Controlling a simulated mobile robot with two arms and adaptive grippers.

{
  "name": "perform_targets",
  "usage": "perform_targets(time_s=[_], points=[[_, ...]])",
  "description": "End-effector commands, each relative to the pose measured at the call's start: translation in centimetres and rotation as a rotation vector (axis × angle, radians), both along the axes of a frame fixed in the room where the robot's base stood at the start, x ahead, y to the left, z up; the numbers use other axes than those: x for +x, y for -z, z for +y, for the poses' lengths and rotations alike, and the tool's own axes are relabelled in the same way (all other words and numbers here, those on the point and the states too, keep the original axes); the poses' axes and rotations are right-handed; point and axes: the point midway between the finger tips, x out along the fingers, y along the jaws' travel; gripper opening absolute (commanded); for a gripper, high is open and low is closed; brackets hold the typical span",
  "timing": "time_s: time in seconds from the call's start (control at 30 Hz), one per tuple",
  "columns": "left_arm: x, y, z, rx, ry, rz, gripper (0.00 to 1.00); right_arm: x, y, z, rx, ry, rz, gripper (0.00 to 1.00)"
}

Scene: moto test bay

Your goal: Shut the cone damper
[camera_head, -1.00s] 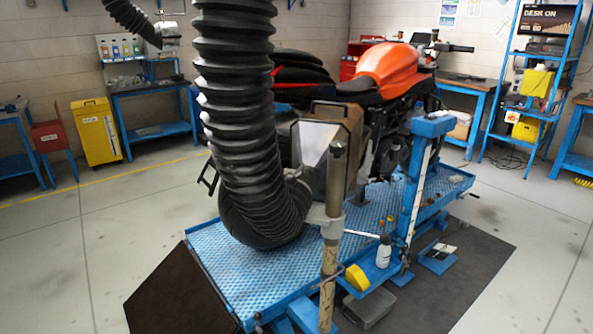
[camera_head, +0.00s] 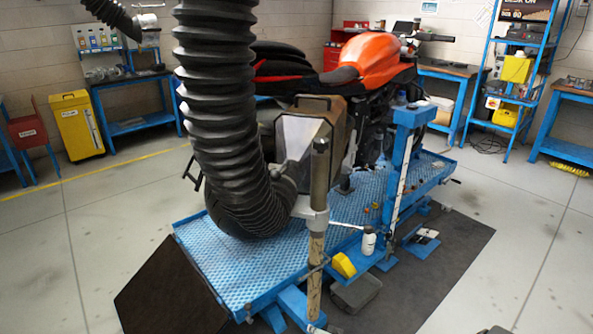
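The exhaust extraction cone (camera_head: 297,140) is a boxy hood with a dark brown frame, a pale metal face and a handle on top. It sits at the end of a thick black ribbed hose (camera_head: 216,95), behind the motorcycle's rear. A stand post (camera_head: 317,190) with a grey clamp rises in front of it and covers part of it. I cannot make out the damper or whether it is open or shut. Neither of my grippers is in view.
A motorcycle with an orange tank (camera_head: 368,60) stands on a blue lift table (camera_head: 215,257). A blue post (camera_head: 399,165), a white bottle (camera_head: 369,241) and a yellow block (camera_head: 343,265) are on its near side. Grey floor (camera_head: 90,255) is open at left.

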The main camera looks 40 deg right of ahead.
Motion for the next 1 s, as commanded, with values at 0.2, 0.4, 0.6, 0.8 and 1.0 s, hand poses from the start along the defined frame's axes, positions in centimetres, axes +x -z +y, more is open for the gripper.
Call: perform_targets(time_s=[0.2,0.4,0.6,0.8,1.0], points=[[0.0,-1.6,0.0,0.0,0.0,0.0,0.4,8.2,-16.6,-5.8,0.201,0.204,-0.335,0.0],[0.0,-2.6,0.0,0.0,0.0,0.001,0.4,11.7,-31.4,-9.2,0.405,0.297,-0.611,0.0],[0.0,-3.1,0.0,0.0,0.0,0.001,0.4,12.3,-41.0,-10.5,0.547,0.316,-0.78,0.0],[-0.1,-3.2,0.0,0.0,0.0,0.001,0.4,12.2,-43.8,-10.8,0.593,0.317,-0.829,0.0],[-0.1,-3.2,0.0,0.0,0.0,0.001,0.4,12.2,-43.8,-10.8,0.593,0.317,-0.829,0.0]])
